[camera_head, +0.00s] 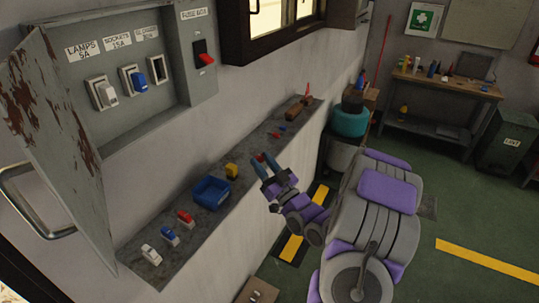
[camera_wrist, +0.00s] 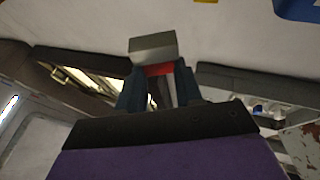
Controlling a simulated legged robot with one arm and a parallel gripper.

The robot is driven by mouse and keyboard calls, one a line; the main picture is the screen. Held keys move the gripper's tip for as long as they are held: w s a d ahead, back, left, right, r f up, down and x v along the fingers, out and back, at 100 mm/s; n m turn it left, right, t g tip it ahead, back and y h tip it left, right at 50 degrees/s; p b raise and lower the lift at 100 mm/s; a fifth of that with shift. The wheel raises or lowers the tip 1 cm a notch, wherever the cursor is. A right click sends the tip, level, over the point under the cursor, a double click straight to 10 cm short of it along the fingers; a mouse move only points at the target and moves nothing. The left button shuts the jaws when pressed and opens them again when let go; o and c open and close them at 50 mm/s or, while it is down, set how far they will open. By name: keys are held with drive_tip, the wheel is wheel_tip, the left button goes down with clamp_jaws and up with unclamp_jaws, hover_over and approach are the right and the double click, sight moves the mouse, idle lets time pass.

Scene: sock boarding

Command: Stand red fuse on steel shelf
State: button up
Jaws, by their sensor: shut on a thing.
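My gripper (camera_head: 268,166) is raised beside the grey shelf (camera_head: 222,215) along the wall, near its outer edge. It is shut on a red fuse, of which a small red part shows between the fingers. In the wrist view my gripper (camera_wrist: 158,84) holds the red fuse (camera_wrist: 158,70), with a pale grey block-like end beyond the fingertips; the fingers hide the rest. Another red fuse (camera_head: 186,218) stands on the shelf, in a row with a blue fuse (camera_head: 170,237) and a white fuse (camera_head: 151,254).
A blue bin (camera_head: 211,192) and a yellow object (camera_head: 232,171) are on the shelf. The fuse box (camera_head: 140,80) above holds a white and a blue fuse beside an empty dark slot; its rusty door (camera_head: 55,125) hangs open over the shelf's near end.

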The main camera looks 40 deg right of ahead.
drive_tip(key=w+d, duration=0.2)
drive_tip(key=d, duration=0.1)
drive_tip(key=w+d+f, duration=0.1)
drive_tip(key=w+d, duration=0.2)
drive_tip(key=w+d+b, duration=0.1)
drive_tip(key=w+d, duration=0.2)
drive_tip(key=shift+w+d+f, duration=0.3)
drive_tip(key=shift+w+d, duration=0.1)
drive_tip(key=shift+d, duration=0.3)
drive_tip(key=shift+a+f+b, duration=0.15)
drive_tip(key=shift+f+b, duration=0.15)
drive_tip(key=shift+f, duration=0.55)
drive_tip(key=shift+a+f+b, duration=0.1)
drive_tip(key=shift+f+b, duration=0.15)
drive_tip(key=shift+f, duration=0.55)
drive_tip(key=shift+s+f, duration=0.1)
drive_tip(key=shift+f, duration=0.15)
drive_tip(key=o, duration=0.8)
drive_tip(key=shift+c, duration=0.2)
drive_tip(key=shift+o, duration=0.4)
drive_tip(key=shift+d+f, duration=0.1)
drive_tip(key=shift+f, duration=0.05)
